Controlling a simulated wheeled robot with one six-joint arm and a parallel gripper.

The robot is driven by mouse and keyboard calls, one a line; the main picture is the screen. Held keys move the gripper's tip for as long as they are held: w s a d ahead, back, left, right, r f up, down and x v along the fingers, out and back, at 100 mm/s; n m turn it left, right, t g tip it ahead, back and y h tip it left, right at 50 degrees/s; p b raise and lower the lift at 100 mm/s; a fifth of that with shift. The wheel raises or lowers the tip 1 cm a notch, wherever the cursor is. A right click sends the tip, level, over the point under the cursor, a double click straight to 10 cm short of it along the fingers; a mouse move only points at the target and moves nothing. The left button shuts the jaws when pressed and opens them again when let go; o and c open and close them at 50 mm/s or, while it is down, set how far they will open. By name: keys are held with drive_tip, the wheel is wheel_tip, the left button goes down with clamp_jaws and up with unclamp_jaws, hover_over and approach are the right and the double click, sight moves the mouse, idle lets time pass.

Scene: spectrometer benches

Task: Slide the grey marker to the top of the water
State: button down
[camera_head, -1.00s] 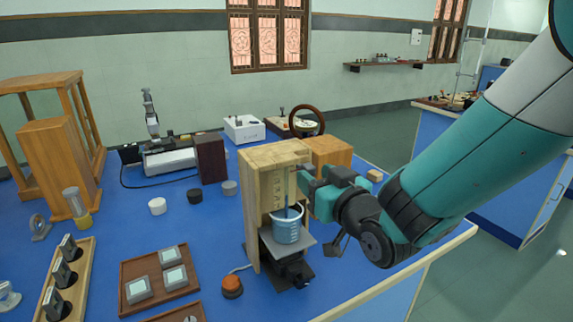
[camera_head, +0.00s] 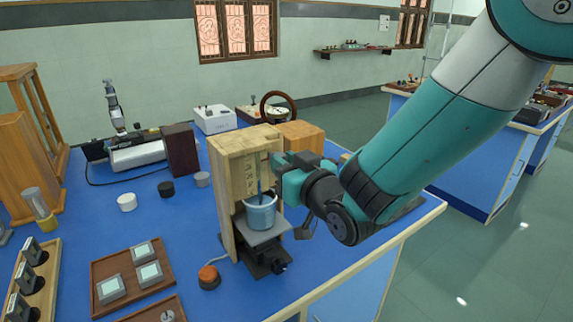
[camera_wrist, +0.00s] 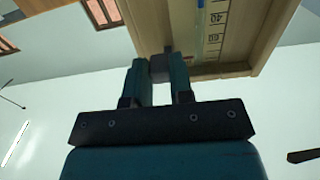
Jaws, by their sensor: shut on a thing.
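A pale wooden stand (camera_head: 225,180) rises from the blue bench, with a numbered scale inside it; the scale also shows in the wrist view (camera_wrist: 216,30). A blue-tinted water beaker (camera_head: 262,214) sits on a grey platform in the stand, with a thin dark tube dipping into it from above. My gripper (camera_head: 277,168) reaches in from the right at the stand's upper part. In the wrist view, its teal fingers (camera_wrist: 160,72) are shut on the small grey marker (camera_wrist: 160,66) beside the scale. The marker is hidden in the head view, and the water level against the scale is not readable.
A dark jack (camera_head: 262,260) supports the platform. An orange-topped knob (camera_head: 208,276) stands left of it. A wooden block (camera_head: 301,136) is behind the stand. A brown tray (camera_head: 108,275) of square pieces lies left.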

wheel_tip(320, 180, down, 5)
drive_tip(key=b, duration=0.4)
drive_tip(key=shift+b, duration=0.4)
drive_tip(key=shift+r, duration=0.15)
drive_tip(key=c, duration=1)
unclamp_jaws()
